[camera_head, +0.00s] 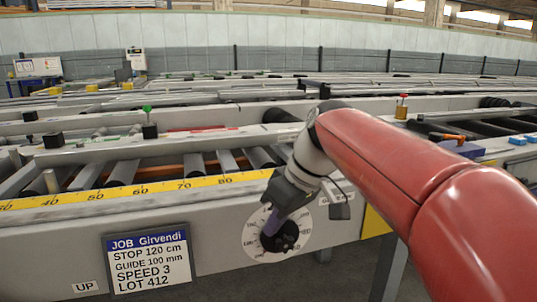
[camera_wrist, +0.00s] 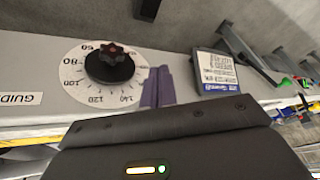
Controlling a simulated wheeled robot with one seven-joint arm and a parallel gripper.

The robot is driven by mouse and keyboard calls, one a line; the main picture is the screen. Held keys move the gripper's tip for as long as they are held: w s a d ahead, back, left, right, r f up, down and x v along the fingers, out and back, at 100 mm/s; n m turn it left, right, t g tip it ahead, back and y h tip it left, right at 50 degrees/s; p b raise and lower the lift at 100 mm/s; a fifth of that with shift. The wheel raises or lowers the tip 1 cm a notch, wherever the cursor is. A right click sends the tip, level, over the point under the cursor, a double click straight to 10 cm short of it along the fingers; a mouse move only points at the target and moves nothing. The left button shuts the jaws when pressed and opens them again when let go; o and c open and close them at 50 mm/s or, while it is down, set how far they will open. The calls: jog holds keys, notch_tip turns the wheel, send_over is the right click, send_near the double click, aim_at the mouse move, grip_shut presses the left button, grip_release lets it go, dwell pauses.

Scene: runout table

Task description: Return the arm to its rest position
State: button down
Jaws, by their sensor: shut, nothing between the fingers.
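My red and grey arm reaches in from the right in the head view. My gripper (camera_head: 273,224) is in front of the side panel of the runout table (camera_head: 220,225), close to a round white dial (camera_head: 255,240) with a dark knob (camera_head: 288,238). In the wrist view the purple fingers of my gripper (camera_wrist: 157,86) are together and empty. There they lie beside the dial (camera_wrist: 75,85) and its black knob (camera_wrist: 108,68) with a red centre, apart from the knob in the picture. I cannot tell whether they touch the panel.
A job card (camera_head: 148,262) hangs on the panel left of the dial. A yellow scale strip (camera_head: 140,190) and rollers (camera_head: 125,172) lie above it. A green-topped post (camera_head: 148,110), a red-topped post (camera_head: 402,107) and a blue block (camera_head: 517,140) stand farther back.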

jog(key=s+d+f+m+t+h, duration=0.3)
jog(key=s+d+f+m+h, duration=0.1)
jog(key=s+d+f+m, duration=0.6)
jog(key=s+d+f, duration=0.3)
jog(key=s+d, duration=0.1)
jog(key=s, duration=0.1)
jog(key=shift+s+f+t+h, duration=0.3)
jog(key=shift+s+t, duration=0.1)
